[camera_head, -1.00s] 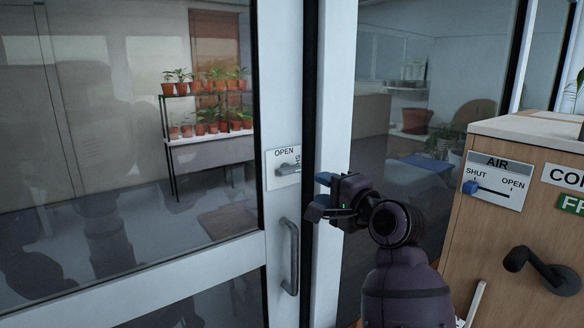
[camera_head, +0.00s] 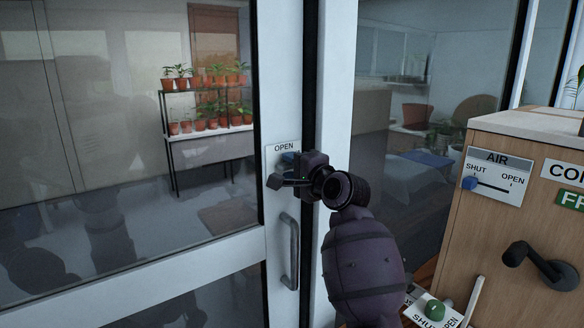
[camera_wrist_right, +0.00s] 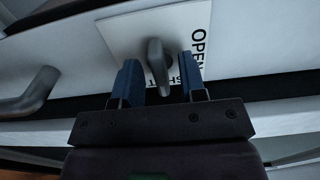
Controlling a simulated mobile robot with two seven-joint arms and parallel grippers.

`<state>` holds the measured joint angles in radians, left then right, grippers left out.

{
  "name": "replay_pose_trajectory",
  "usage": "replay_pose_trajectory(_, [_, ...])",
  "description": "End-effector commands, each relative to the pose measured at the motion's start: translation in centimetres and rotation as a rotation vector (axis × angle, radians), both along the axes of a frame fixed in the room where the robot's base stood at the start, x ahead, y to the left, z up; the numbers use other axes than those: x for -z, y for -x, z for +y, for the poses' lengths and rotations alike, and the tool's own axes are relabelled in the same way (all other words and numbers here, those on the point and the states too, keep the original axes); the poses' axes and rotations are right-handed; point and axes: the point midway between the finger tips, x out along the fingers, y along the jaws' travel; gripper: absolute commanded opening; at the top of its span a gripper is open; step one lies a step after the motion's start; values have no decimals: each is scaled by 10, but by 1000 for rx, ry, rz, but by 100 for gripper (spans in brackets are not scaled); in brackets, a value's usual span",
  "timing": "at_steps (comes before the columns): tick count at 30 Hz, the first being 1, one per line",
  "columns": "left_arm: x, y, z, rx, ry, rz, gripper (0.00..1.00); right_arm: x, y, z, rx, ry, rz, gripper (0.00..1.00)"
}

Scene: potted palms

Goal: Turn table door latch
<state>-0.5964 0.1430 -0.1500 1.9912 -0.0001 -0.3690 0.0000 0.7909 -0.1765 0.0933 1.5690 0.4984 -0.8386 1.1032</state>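The door latch is a grey lever (camera_wrist_right: 157,62) on a white plate marked OPEN and SHUT, fixed to the pale door frame. In the right wrist view the lever stands between the two blue fingers of my right gripper (camera_wrist_right: 162,80), with a gap on each side. In the head view the plate (camera_head: 284,147) shows its OPEN label, and my right gripper (camera_head: 285,170) covers the lever. The right gripper is open around the lever. My left gripper is not in view.
A grey door handle (camera_head: 289,250) sits below the latch. At right is a wooden cabinet (camera_head: 470,235) with an AIR slider panel (camera_head: 494,180) and a black crank (camera_head: 540,268). Behind the glass stands a shelf of potted plants (camera_head: 207,134).

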Motion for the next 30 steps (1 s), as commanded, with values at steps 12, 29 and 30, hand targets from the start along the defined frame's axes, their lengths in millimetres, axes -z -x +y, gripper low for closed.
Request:
replay_pose_trajectory(12, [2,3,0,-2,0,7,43,0,-1,1,0,0,0,23])
replay_pose_trajectory(29, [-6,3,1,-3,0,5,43,-1,-1,0,0,43,-28,0])
replay_pose_trajectory(30, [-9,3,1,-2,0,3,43,-1,-1,0,0,58,-38,0])
